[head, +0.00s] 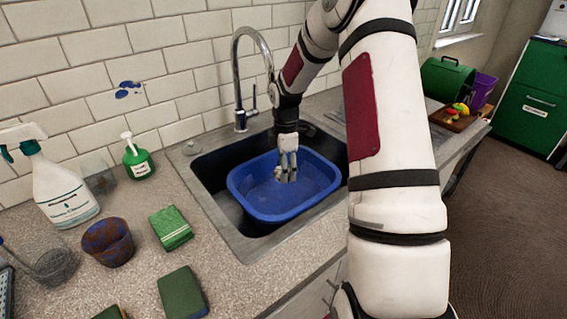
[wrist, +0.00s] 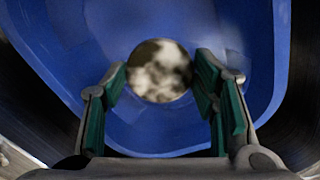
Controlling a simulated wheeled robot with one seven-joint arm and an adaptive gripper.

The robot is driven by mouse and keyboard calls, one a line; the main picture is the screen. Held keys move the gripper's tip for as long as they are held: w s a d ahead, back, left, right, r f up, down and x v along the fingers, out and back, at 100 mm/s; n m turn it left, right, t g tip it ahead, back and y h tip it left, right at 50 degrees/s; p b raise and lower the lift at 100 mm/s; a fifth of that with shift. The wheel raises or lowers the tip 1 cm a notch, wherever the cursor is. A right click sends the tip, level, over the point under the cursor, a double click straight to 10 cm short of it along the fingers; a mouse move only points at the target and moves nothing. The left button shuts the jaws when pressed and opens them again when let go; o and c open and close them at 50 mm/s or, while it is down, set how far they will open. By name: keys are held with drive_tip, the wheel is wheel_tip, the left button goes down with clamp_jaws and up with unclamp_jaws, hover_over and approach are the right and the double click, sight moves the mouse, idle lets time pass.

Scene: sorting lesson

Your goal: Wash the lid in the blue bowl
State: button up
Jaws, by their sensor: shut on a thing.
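The blue bowl (head: 262,213) is a rectangular basin set in the sink, and its blue wall fills much of the wrist view (wrist: 60,60). My gripper (head: 287,178) points down into the bowl. In the wrist view my gripper (wrist: 163,90) is shut on the lid (wrist: 160,70), a small round disc mottled brown and white, held between the green-padded fingertips. The lid is over the inside of the bowl. I cannot tell whether it touches the bottom. In the head view the lid is too small and covered by the fingers to make out.
The chrome tap (head: 240,80) arches behind the sink (head: 213,165). A spray bottle (head: 62,188), a green soap dispenser (head: 137,160), a brown-blue cup (head: 108,242), a green-white sponge (head: 170,228) and a dark green sponge (head: 182,294) stand or lie on the left counter.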

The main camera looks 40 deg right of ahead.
drive_tip(key=shift+f+b, duration=2.3)
drive_tip(key=shift+f, duration=1.65)
drive_tip(key=shift+r+p, duration=3.3)
drive_tip(key=shift+r, duration=2.4)
drive_tip(key=shift+r+p, duration=0.95)
drive_tip(key=shift+r, duration=1)
